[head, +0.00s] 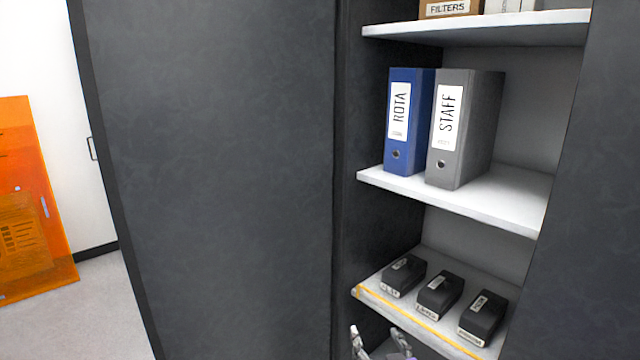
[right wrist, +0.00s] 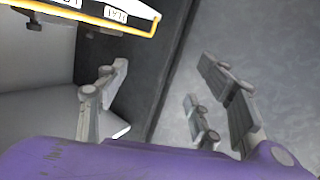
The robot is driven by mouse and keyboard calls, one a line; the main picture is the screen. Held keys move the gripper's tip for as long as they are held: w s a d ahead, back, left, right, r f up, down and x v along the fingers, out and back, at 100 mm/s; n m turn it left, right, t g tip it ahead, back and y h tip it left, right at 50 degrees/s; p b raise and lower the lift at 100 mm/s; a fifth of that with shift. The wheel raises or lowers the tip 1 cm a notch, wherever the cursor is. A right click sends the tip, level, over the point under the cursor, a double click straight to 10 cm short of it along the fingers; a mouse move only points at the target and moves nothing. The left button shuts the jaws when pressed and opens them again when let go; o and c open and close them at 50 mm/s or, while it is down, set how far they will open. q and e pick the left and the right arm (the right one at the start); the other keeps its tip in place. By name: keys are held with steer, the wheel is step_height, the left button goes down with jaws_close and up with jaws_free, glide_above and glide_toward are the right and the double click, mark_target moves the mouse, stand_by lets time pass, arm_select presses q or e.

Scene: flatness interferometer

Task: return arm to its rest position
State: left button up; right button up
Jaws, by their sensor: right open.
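My right gripper (head: 379,338) shows at the bottom edge of the head view, just below the front of the lowest visible shelf of a dark cabinet. My left gripper is in neither view.
The lowest visible shelf (head: 416,327) has a yellow edge strip and holds black boxes (head: 438,295). Above are a blue binder (head: 407,120), a grey binder (head: 462,130) and another shelf (head: 480,28). Dark cabinet panels (head: 220,170) flank the opening. An orange panel (head: 25,190) stands far left.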

steer(key=s+d+f+g, duration=0.2)
steer(key=s+f, duration=0.6)
steer(key=s, duration=0.3)
steer(key=s+d+f+m+g+h, duration=0.1)
steer(key=s+d+f+g, duration=0.1)
steer(key=s+f, duration=0.7)
steer(key=s+d+f+m+g, duration=0.1)
steer(key=s+d+f+g, duration=0.1)
steer(key=s+f, duration=0.6)
steer(key=s+g, duration=0.1)
steer(key=s, duration=0.5)
steer(key=shift+d+f+h, duration=0.25)
steer(key=shift+h, duration=0.15)
